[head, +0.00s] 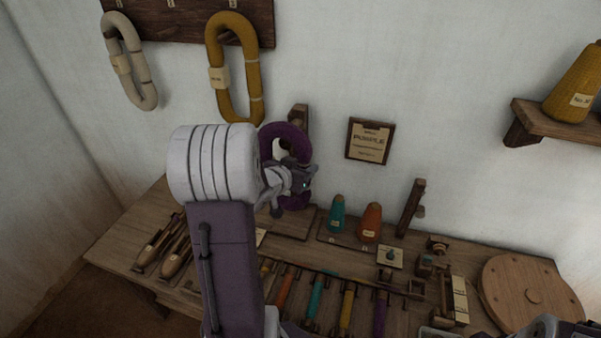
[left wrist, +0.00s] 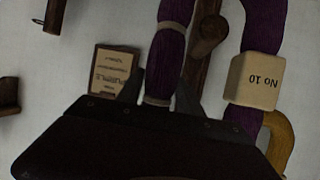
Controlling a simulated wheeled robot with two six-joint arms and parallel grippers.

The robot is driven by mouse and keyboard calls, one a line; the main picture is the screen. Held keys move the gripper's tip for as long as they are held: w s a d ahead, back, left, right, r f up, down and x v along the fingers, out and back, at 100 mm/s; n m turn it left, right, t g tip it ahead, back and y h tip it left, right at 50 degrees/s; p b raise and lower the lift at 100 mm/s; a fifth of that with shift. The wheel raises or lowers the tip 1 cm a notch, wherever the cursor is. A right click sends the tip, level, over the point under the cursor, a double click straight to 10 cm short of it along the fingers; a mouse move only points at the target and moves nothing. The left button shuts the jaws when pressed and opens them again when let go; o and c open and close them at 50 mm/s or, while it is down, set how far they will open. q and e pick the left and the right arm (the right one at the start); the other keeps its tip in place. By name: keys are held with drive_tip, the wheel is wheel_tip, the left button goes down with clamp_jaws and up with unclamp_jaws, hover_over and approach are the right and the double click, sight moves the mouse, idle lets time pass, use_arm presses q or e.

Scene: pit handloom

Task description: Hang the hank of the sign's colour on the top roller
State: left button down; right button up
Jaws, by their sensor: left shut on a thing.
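A purple hank (head: 272,131) is in front of a wooden post (head: 299,113) by the wall. My left gripper (head: 298,180) is shut on one strand of it; in the left wrist view the jaws (left wrist: 160,103) close around that strand. The other strand, with a "No 10" tag (left wrist: 254,82), hangs free. The post with a round wooden end (left wrist: 207,36) shows between the strands; I cannot tell whether the hank rests on it. The sign (head: 368,141) on the wall reads "PURPLE". I cannot tell for sure which part is the top roller. My right gripper is not in view.
A cream hank (head: 145,83) and a yellow hank (head: 252,78) hang from a wall rack (head: 168,23). The table below holds teal (head: 337,215) and orange cones (head: 370,222), shuttles, several coloured bobbins and a round wooden disc (head: 533,293). A shelf (head: 560,123) is at right.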

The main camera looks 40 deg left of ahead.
use_arm(q)
drive_tip(key=w+a, duration=0.2)
drive_tip(key=w, duration=0.4)
drive_tip(key=shift+w+f, duration=0.15)
drive_tip(key=shift+f, duration=0.1)
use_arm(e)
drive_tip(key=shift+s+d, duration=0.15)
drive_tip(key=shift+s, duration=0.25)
use_arm(q)
drive_tip(key=shift+d, duration=0.1)
drive_tip(key=c, duration=0.7)
unclamp_jaws()
